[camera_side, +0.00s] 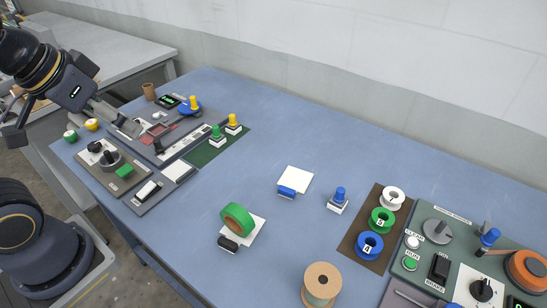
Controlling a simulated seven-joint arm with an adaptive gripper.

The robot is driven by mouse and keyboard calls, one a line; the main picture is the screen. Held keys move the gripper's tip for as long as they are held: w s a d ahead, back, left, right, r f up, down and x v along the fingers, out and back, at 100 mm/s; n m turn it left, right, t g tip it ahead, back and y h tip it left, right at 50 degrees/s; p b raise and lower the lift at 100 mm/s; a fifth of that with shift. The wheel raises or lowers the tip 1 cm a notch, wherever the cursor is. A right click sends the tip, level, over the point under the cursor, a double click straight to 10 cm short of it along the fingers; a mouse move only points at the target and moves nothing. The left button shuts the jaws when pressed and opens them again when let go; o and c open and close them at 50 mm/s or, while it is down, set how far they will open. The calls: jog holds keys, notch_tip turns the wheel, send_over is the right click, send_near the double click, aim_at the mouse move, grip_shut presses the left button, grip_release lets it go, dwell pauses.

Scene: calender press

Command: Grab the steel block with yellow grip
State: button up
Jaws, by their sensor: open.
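The steel block with yellow grip (233,125) stands upright on the green mat (204,154), near its far right corner. Beside it on the mat stands a similar block with a green grip (216,135). My gripper (68,125) is at the upper left, above the left end of the table, well to the left of the block. It is open, with nothing seen between its fingers. Its fingers are partly hard to make out against the grey fixtures behind.
The blue table (290,110) is clear behind and right of the mat. Grey panels with knobs (108,160) lie left of the mat. A blue-grip block (339,198), green roll (237,219) and spools (381,219) stand to the right.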

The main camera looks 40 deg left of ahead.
jog(key=w+r+t, duration=0.2)
jog(key=w+r, duration=0.3)
jog(key=n+g+y, duration=0.1)
jog(key=n+g, duration=0.2)
jog(key=g, duration=0.1)
send_over(234, 121)
jog(key=s+d, duration=0.1)
jog(key=s, duration=0.4)
notch_tip(234, 121, down, 18)
jog(key=x, duration=1)
jog(key=shift+w, duration=0.2)
jog(key=x, duration=0.5)
jog(key=shift+w+a+f, duration=0.25)
jog(key=shift+w+a, duration=0.15)
jog(key=shift+w, duration=0.05)
jog(key=shift+t, duration=0.3)
